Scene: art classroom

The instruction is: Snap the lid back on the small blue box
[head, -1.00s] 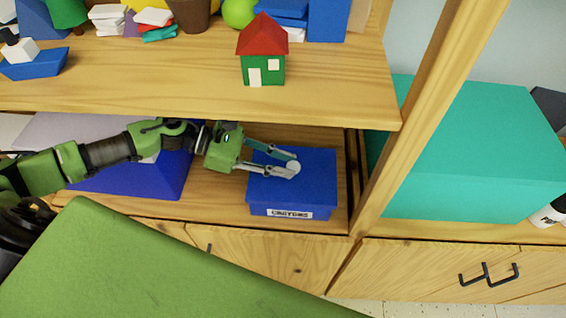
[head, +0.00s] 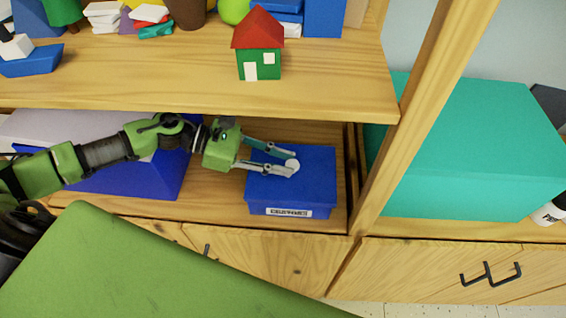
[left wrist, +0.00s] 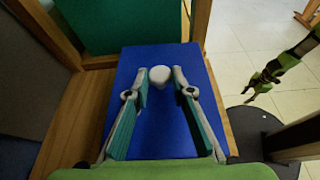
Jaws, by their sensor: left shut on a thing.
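The small blue box (head: 259,209) stands on the lower shelf, with a white label, partly legible, on its front. Its flat blue lid (head: 316,175) lies on top and looks level; I cannot tell whether it is snapped down. The lid also shows in the left wrist view (left wrist: 150,145). My left gripper (head: 292,166) reaches in from the left, low over the lid.
A larger blue box with a pale lid (head: 130,181) stands left of the small box, behind my arm. A wooden post (head: 412,120) and a large teal box (head: 480,150) are to the right. The shelf board (head: 200,95) above carries a toy house (head: 259,62).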

